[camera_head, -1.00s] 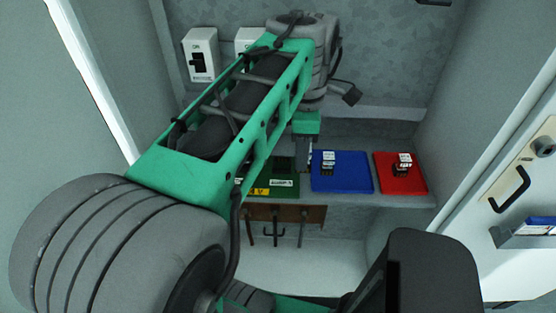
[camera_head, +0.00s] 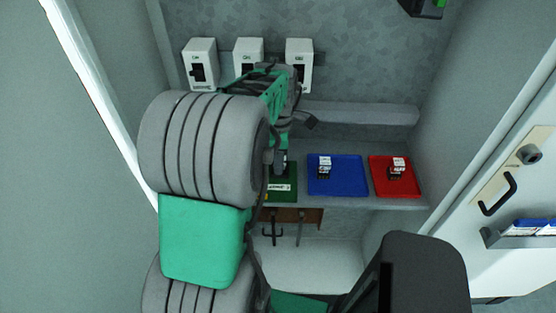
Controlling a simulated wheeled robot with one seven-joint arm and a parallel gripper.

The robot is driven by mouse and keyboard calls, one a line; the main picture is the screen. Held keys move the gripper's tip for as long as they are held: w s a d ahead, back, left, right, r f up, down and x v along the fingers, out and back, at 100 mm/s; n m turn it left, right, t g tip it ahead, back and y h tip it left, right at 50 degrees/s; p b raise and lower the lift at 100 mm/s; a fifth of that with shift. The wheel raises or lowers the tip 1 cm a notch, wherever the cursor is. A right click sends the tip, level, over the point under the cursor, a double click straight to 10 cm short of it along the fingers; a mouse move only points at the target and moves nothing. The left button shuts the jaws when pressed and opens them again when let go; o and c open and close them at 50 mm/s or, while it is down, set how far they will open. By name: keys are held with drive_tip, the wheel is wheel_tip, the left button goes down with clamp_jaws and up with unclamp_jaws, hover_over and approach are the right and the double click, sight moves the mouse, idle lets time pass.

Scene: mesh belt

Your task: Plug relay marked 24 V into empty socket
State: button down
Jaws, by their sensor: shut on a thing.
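My gripper (camera_head: 281,165) is low over the green tray (camera_head: 283,196) on the shelf, partly hidden behind my arm. It is shut on a small dark relay, mostly hidden between the fingers. A relay with a white label (camera_head: 324,167) stands on the blue tray (camera_head: 346,184). Another relay with a white label (camera_head: 397,168) stands on the red tray (camera_head: 408,189). The label markings are too small to read. A dark box with a green part (camera_head: 424,7) is cut off at the top right; I cannot tell if it has the empty socket.
Three white switch boxes (camera_head: 299,66) are on the back wall. A grey ledge (camera_head: 365,114) runs above the shelf. Hooks hang on a brown rail (camera_head: 311,216) below the shelf. A white door (camera_head: 515,260) with a black handle (camera_head: 497,194) stands at the right.

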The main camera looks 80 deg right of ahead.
drive_tip(key=shift+f, duration=0.1)
drive_tip(key=c, duration=1)
unclamp_jaws()
wheel_tip(320, 180, up, 12)
drive_tip(key=shift+r+b, duration=0.2)
drive_tip(key=shift+b, duration=0.45)
